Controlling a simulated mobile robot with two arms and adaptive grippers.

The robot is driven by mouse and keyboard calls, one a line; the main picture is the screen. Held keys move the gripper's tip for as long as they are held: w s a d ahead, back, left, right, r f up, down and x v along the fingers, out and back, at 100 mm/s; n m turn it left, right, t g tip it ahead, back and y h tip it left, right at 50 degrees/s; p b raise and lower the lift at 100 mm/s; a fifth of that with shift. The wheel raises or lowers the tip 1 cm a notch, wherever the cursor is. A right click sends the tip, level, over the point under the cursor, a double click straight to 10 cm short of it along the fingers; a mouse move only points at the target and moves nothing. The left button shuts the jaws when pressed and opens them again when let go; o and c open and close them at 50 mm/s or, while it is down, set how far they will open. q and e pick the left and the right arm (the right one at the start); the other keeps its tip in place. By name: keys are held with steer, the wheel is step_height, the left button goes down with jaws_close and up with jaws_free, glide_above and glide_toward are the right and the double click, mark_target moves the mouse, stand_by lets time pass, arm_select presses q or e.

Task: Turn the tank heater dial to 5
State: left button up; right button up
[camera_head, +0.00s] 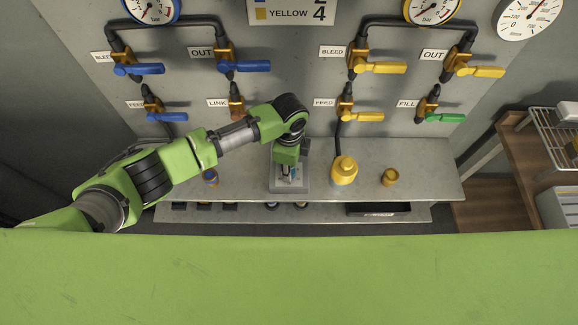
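My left arm comes in from the left, and its gripper (290,177) points down over a grey box (276,184) on the grey shelf. The wrist covers much of this box. The fingertips are small and partly hidden, so I cannot tell whether they are open or touch anything. No dial marked as the tank heater's can be made out; I cannot tell whether the grey box carries it. No number 5 setting is readable. My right gripper is not in view.
A yellow bottle-like object (344,171) and a small yellow cup (390,177) stand right of the box on the shelf (430,180). Blue (245,66), yellow (380,67) and green (445,118) valve handles project from the panel behind. A wooden table (525,150) stands at right.

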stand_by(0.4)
arm_select(q)
steer(key=o, duration=1.1)
step_height(320, 180, up, 12)
steer(key=shift+r, duration=0.1)
